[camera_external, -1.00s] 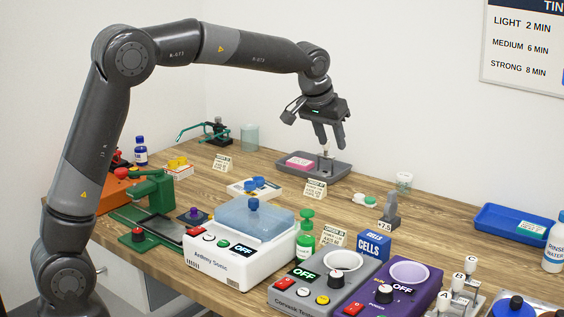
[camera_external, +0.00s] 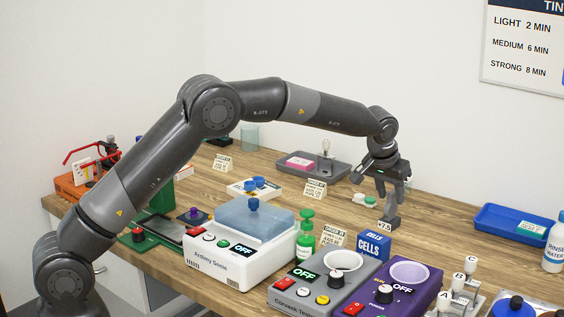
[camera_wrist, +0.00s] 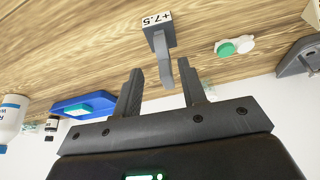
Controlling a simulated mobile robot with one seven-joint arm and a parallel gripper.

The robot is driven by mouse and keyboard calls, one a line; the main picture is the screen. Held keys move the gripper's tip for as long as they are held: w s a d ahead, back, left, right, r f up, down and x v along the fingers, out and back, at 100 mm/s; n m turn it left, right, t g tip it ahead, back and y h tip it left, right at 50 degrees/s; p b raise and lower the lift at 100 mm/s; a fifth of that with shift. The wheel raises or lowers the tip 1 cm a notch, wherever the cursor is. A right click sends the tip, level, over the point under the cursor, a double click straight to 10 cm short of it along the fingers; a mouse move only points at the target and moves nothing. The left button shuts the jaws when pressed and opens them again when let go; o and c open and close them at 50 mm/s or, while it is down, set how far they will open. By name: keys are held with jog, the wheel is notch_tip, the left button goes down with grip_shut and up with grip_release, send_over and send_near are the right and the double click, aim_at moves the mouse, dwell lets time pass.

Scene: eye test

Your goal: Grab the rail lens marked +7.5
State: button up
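The rail lens marked +7.5 (camera_external: 386,224) is a grey piece with a square base bearing a white +7.5 label and a narrower upright part. It stands on the wooden bench right of the centre. In the wrist view the rail lens (camera_wrist: 158,36) shows its label at the top, and its upright part points down the picture toward the gap between my fingers. My gripper (camera_external: 391,194) is open just above the lens, fingers pointing down. In the wrist view my gripper (camera_wrist: 160,68) has its fingers apart with the upright between their tips. I see no clear contact.
A green and white lens case (camera_wrist: 235,46) lies close beside the lens. The blue CELLS box (camera_external: 374,246) stands in front of it. A grey tray (camera_external: 338,171) is behind to the left, a blue tray (camera_external: 484,222) to the right. Bare bench lies between lens and blue tray.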

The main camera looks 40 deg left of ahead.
aim_at(390, 201)
jog(key=x, duration=0.5)
jog(key=shift+w+a+f, duration=0.15)
jog(key=shift+a, duration=0.1)
grip_shut()
